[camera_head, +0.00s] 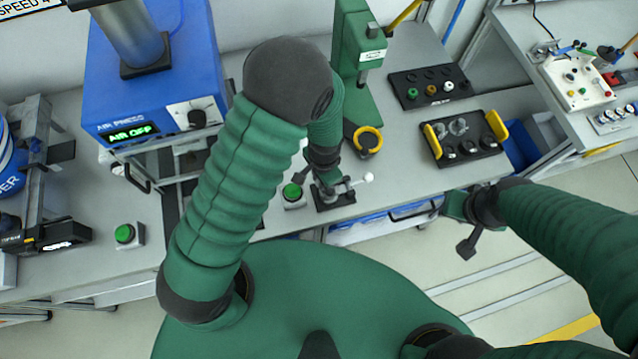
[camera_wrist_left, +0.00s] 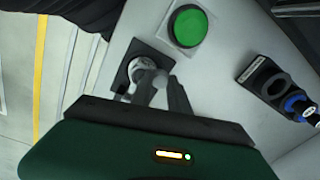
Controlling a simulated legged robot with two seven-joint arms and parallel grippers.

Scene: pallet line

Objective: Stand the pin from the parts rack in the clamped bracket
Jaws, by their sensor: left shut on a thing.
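My left gripper (camera_head: 323,177) is low over the bench, beside the green button. It is shut on a slim grey piece, apparently the pin, which is mostly hidden by the fingers. In the left wrist view my left gripper (camera_wrist_left: 164,92) points at the clamped bracket (camera_wrist_left: 138,66), a dark square base with a pale metal round part. In the head view the bracket's dark base (camera_head: 336,200) is right under the gripper, with a white-tipped lever at its right. I cannot tell whether the pin is in the bracket. My right gripper (camera_head: 462,222) is open and empty in front of the bench.
A green button box (camera_head: 292,194) stands left of the bracket. A green press (camera_head: 356,70) stands behind it. A dark rack with knobs (camera_head: 428,88) and a tray with yellow handles (camera_head: 462,146) lie to the right. The blue air press (camera_head: 150,95) stands left.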

